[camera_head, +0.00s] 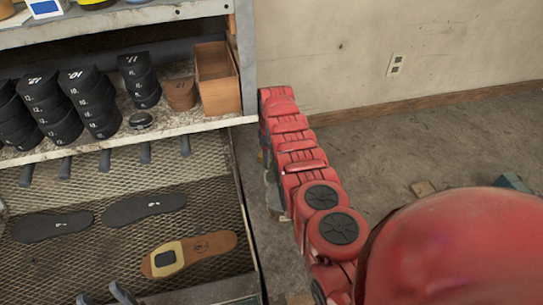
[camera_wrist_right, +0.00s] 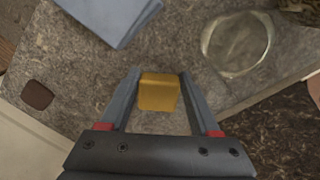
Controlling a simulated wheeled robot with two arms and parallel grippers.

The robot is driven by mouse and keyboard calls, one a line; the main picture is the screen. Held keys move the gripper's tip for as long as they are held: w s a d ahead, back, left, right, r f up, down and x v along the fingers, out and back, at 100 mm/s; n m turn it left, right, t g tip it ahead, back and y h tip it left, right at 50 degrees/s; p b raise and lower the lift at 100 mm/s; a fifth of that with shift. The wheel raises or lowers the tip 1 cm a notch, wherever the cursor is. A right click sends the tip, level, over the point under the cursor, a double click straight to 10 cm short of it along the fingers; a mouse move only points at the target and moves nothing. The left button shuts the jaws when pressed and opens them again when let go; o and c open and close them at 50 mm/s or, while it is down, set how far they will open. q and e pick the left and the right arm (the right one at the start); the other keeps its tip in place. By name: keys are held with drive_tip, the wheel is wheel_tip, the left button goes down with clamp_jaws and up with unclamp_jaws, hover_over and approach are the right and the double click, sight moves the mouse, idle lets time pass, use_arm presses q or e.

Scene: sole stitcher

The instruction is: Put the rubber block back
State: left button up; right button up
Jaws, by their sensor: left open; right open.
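A yellow block (camera_wrist_right: 159,93), which looks like the rubber block, sits on a grey speckled surface in the right wrist view. My right gripper (camera_wrist_right: 159,75) is open, with one finger on each side of the block. I cannot tell whether either finger touches it. My right gripper does not show in the head view. Grey fingertips of my left gripper (camera_head: 104,296) show at the bottom edge of the head view, open and empty, over the mesh rack. Its rest is out of frame.
A brown sole (camera_head: 214,243) bearing a yellow-framed piece and two dark soles (camera_head: 145,208) lie on the mesh rack (camera_head: 95,245). Stacked black blocks (camera_head: 95,90) and an open wooden box (camera_head: 217,90) stand on the shelf above. A clear round dish (camera_wrist_right: 236,42) and blue object (camera_wrist_right: 110,15) flank the yellow block.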

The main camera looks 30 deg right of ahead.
drive_tip(key=shift+s+a+f+g, duration=0.3)
drive_tip(key=shift+s+a+f, duration=0.1)
drive_tip(key=shift+s+f, duration=0.4)
drive_tip(key=shift+r+p, duration=0.1)
drive_tip(key=shift+p, duration=0.25)
wheel_tip(320, 180, up, 14)
drive_tip(key=w+p, duration=0.1)
drive_tip(key=p, duration=0.6)
drive_tip(key=shift+w+d+f, duration=0.2)
drive_tip(key=shift+w+d, duration=0.1)
